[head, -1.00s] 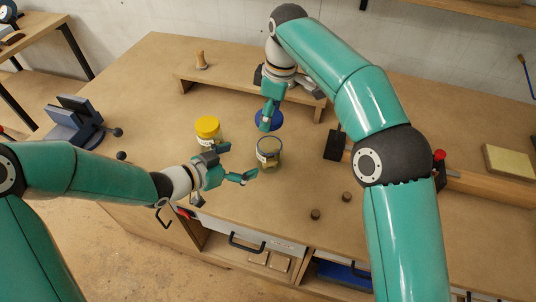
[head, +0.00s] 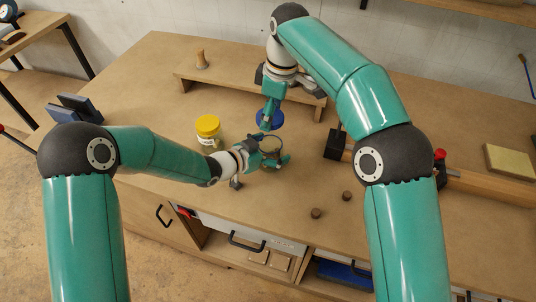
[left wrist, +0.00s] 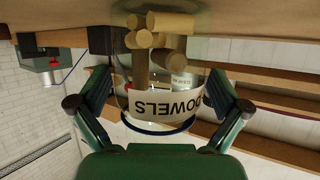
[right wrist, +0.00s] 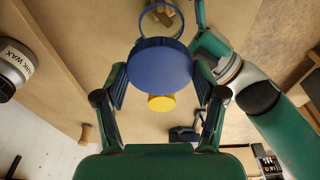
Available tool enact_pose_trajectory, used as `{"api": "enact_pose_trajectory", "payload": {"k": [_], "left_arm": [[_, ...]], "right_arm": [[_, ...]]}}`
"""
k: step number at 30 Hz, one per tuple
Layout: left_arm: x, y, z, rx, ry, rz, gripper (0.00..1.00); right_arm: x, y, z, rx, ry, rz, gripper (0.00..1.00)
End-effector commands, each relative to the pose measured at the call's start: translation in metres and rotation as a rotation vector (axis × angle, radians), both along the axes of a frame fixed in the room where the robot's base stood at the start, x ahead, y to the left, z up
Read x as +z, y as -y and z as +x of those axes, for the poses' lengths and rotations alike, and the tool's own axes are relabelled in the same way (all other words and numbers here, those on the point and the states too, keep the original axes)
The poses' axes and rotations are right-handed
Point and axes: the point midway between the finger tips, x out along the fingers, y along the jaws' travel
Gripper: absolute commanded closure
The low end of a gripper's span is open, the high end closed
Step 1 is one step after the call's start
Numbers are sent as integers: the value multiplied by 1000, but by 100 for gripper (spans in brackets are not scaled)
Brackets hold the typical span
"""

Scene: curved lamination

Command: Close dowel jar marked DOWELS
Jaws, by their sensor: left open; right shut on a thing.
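The dowel jar (head: 271,146) is clear and stands on the bench with its top open. In the left wrist view its DOWELS label (left wrist: 165,104) appears upside down, with wooden dowels (left wrist: 150,45) inside. My left gripper (head: 272,161) is open, with its fingers on either side of the jar; contact cannot be told. My right gripper (right wrist: 160,75) is shut on the blue lid (right wrist: 161,66), which also shows in the head view (head: 270,120). The lid is held behind the jar, apart from its rim.
A yellow-lidded jar (head: 208,127) stands left of the dowel jar. A low wooden shelf (head: 225,88) is behind. Two small dark round pieces (head: 316,213) lie front right. A wooden beam with a clamp (head: 470,185) lies at right. The bench front right is mostly clear.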

Motion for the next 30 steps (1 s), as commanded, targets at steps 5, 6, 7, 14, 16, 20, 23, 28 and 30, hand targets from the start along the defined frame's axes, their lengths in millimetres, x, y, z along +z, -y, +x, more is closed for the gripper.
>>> {"api": "enact_pose_trajectory", "payload": {"k": [5, 6, 7, 14, 16, 20, 23, 28, 30], "left_arm": [[0, 0, 0, 0, 0, 0, 0], [0, 0, 0, 1, 0, 0, 0], [0, 0, 0, 1, 0, 0, 3], [0, -1, 0, 1, 0, 0, 42], [0, -1, 0, 1, 0, 0, 53], [0, -1, 0, 1, 0, 0, 75], [0, -1, 0, 2, 0, 0, 90], [0, -1, 0, 2, 0, 0, 90], [0, -1, 0, 2, 0, 0, 90]], "right_arm": [[0, 0, 0, 0, 0, 0, 40], [0, 0, 0, 0, 0, 0, 40], [0, 0, 0, 0, 0, 0, 40], [0, 0, 0, 0, 0, 0, 40], [0, 0, 0, 1, 0, 0, 40], [0, 0, 0, 1, 0, 0, 40], [0, -1, 0, 1, 0, 0, 40], [-10, 0, -1, 1, -4, -2, 40], [-20, 0, -1, 1, -4, -2, 40]]}}
